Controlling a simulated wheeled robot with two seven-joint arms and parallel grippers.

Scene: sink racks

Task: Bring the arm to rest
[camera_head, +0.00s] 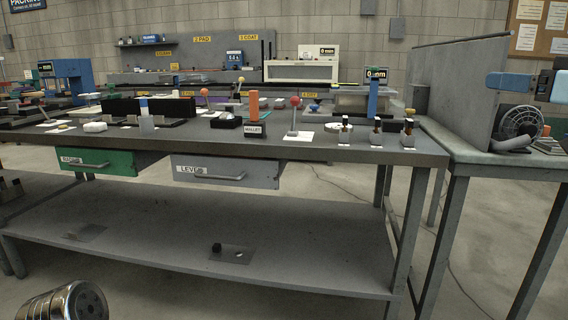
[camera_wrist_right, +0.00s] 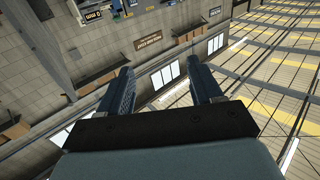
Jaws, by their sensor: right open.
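My right gripper (camera_wrist_right: 160,64) shows in the right wrist view. Its two dark fingers stand well apart with nothing between them. Behind the fingers are the block wall, windows and the roof, seen at a steep tilt. The gripper is clear of the bench and touches nothing that I can see. My left gripper is not in view.
The grey workbench (camera_head: 330,152) holds small parts, posts and a red-knobbed lever (camera_head: 295,115). A green drawer (camera_head: 100,161) and a grey drawer (camera_head: 226,172) hang beneath. A lower shelf (camera_head: 300,240) is mostly bare. A fan (camera_head: 519,124) stands on the right bench.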

